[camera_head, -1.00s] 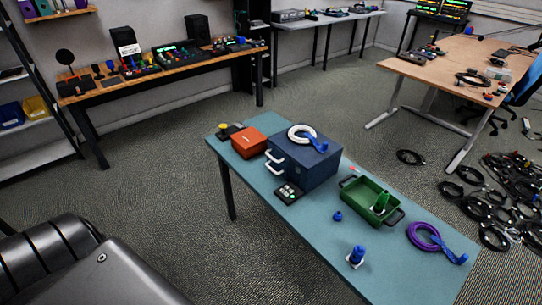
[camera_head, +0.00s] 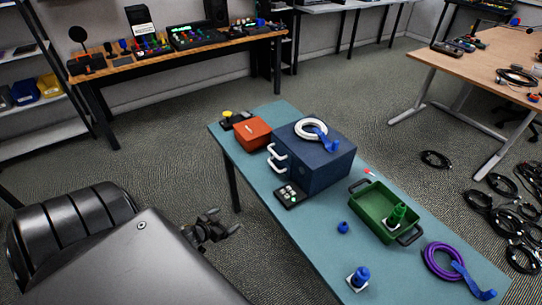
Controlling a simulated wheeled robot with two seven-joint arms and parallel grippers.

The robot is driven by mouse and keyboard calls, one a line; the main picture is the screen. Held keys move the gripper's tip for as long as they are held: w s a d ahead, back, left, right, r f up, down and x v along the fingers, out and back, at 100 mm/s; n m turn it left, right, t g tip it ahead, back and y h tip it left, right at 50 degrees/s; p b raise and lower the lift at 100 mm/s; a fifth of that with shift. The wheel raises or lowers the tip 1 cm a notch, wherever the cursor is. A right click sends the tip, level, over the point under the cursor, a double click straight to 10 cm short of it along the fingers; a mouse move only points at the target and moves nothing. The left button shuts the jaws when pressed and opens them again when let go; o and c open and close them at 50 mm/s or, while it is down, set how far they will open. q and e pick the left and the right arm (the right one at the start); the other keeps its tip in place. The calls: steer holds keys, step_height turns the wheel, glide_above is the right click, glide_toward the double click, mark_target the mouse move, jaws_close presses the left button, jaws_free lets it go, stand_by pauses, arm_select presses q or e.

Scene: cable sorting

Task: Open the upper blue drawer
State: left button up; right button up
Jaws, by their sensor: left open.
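The blue drawer box (camera_head: 325,167) stands on the teal table, with two white handles on its left-facing front. The upper handle (camera_head: 278,151) and the lower handle (camera_head: 278,166) sit one above the other, and both drawers look shut. A white coiled cable with a blue strap (camera_head: 311,130) lies on top of the box. My left gripper (camera_head: 231,229) is small and dark, left of the table's near-left edge and apart from the handles. It is open, with nothing seen between its fingers. My right gripper is not in view.
An orange-red box (camera_head: 252,133) stands just left of the drawer box. A black button pad (camera_head: 290,195) lies in front of it. A green bin (camera_head: 372,205), a blue knob (camera_head: 343,227) and a purple cable (camera_head: 438,262) are to the right.

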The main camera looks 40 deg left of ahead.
arm_select(q)
steer(key=w+r+t+h, duration=0.1)
steer(key=w+r, duration=0.1)
steer(key=r, duration=0.2)
steer(key=w+r+m+t+h+b, duration=0.1)
steer(key=w+r, duration=0.2)
steer(key=r, duration=0.2)
steer(key=w+r+t, duration=0.2)
steer(key=w+r, duration=0.1)
steer(key=r, duration=0.2)
steer(key=shift+a+r+h+b, duration=0.1)
steer(key=shift+h+b, duration=0.2)
steer(key=shift+h, duration=0.1)
steer(key=m+t+h, duration=0.1)
steer(key=m+h, duration=0.1)
steer(key=h, duration=0.2)
glide_toward(273, 153)
steer(key=x, duration=0.7)
steer(key=shift+w, duration=0.25)
steer(key=shift+w+d, duration=0.3)
steer(key=shift+w, duration=0.35)
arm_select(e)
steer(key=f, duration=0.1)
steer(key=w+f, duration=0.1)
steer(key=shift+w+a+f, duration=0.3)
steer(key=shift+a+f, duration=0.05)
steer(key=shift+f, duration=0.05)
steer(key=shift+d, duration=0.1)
